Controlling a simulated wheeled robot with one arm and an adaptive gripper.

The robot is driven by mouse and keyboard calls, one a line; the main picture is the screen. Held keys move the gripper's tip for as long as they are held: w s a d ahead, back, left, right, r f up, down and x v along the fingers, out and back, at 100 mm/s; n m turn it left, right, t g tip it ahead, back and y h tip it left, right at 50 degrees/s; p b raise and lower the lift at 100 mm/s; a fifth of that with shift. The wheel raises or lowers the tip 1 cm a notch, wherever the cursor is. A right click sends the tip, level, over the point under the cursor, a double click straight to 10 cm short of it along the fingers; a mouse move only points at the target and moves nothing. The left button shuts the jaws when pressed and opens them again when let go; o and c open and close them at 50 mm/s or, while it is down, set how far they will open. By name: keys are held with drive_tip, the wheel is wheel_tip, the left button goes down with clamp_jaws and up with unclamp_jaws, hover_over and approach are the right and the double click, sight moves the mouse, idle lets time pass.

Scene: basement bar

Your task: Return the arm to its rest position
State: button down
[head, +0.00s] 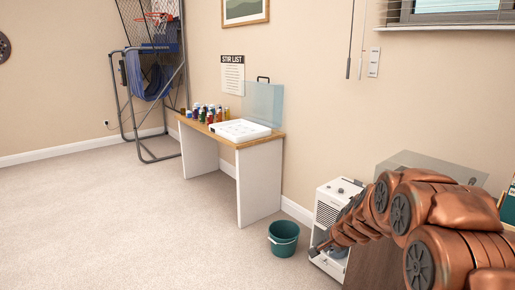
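My copper-coloured arm (435,225) reaches in from the lower right of the head view, with its links folded close together. Its far end, with my gripper (322,246), points left in front of a white appliance (334,204). The gripper is small and dark here, and I cannot tell whether its fingers are open or shut. I see nothing clearly held in it.
A wooden-topped table (262,139) by the wall bears several bottles and cans, a white tray (240,130) and a clear panel (263,105). A green bucket (284,236) stands on the floor. A basketball arcade frame (150,75) stands behind. Carpet at left is clear.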

drive_tip(key=s+a+r+n+g+y+p, duration=0.15)
drive_tip(key=s+a+r+n+p, duration=0.3)
drive_tip(key=s+r, duration=0.55)
drive_tip(key=s+r+n+g+p, duration=0.2)
drive_tip(key=s+r, duration=0.1)
drive_tip(key=s, duration=0.9)
drive_tip(key=s+r+n+g+h+p, duration=0.1)
drive_tip(key=s+r+n+g+p, duration=0.1)
drive_tip(key=s, duration=1)
drive_tip(key=s+r+n+g+h+p, duration=0.1)
drive_tip(key=s+r+n+g+p, duration=0.2)
drive_tip(key=s, duration=0.9)
drive_tip(key=shift+s+d+r+p, duration=0.4)
drive_tip(key=shift+r+p, duration=0.25)
drive_tip(key=shift+r, duration=0.1)
drive_tip(key=shift+h, duration=0.25)
